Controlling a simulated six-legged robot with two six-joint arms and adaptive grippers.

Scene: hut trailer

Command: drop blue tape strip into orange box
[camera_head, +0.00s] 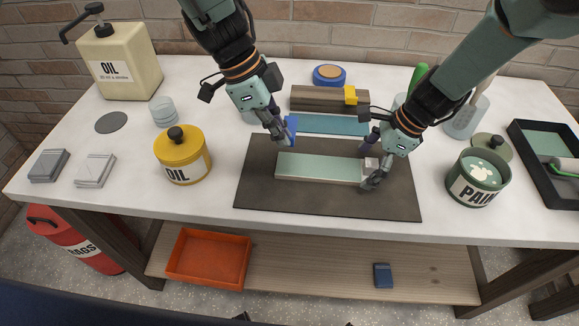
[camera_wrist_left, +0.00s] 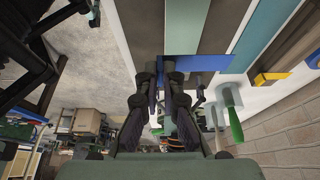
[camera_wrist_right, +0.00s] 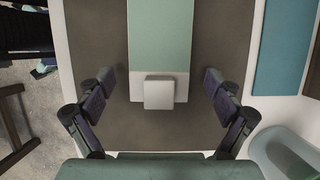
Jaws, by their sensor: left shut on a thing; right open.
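The blue tape strip (camera_head: 291,126) is held in my left gripper (camera_head: 283,137), just above the far edge of the dark mat. In the left wrist view the strip (camera_wrist_left: 205,63) sticks out from between the closed fingertips (camera_wrist_left: 172,75). The orange box (camera_head: 204,283) stands on the lower shelf at the left, below the tabletop, and looks empty. My right gripper (camera_head: 371,161) is open around the right end of the pale green board (camera_head: 318,168). In the right wrist view its fingers stand apart on both sides of a small light block (camera_wrist_right: 158,93) on the board's end.
The board lies on the dark mat (camera_head: 272,204). A yellow oil can (camera_head: 182,160) stands left of it and a green paint can (camera_head: 477,182) right. Behind are a teal strip (camera_head: 335,125) and a wood block (camera_head: 318,98). A blue block (camera_head: 382,275) lies on the shelf.

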